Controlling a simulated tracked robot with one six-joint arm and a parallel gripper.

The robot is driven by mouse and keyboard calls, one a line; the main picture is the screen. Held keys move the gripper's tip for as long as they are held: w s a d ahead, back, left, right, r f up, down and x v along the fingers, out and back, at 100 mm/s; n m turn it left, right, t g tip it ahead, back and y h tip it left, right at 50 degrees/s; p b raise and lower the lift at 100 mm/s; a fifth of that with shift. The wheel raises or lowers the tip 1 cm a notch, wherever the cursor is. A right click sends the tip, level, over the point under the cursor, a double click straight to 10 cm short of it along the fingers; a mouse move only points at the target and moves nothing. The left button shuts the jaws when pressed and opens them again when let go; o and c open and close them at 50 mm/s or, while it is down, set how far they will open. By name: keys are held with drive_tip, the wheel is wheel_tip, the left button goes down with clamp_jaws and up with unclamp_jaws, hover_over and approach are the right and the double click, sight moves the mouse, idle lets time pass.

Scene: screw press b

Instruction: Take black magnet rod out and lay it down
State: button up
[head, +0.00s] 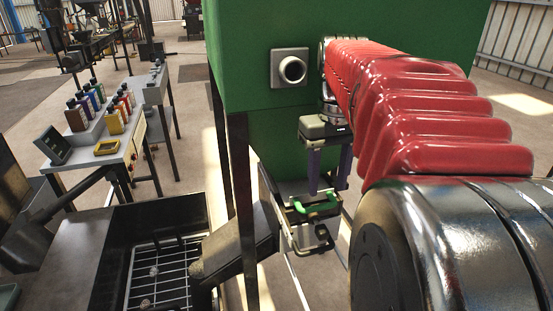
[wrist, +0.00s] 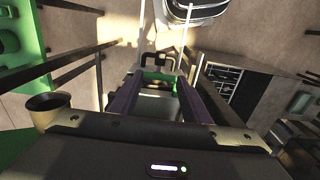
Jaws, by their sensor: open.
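My gripper (head: 327,190) hangs under the green machine body with its two purple fingers pointing down and spread apart, nothing between them. In the wrist view, my gripper's fingers (wrist: 165,83) stand either side of a gap. Below it in the head view is a small metal housing (head: 300,242) with a green handle (head: 318,207) and a black grip (head: 321,233). The wrist view shows a black loop handle (wrist: 158,56) beyond the fingertips and some green beside it. I cannot tell whether this black part is the magnet rod; no rod shaft is clearly visible.
A dark leg (head: 242,190) and a chute (head: 238,243) are left of the housing. A table (head: 110,150) with several coloured bottles stands farther left.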

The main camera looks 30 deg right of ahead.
sight(322, 227)
wheel_tip(322, 227, down, 14)
drive_tip(key=shift+r, duration=0.25)
idle(0.4)
clamp_jaws()
idle(0.8)
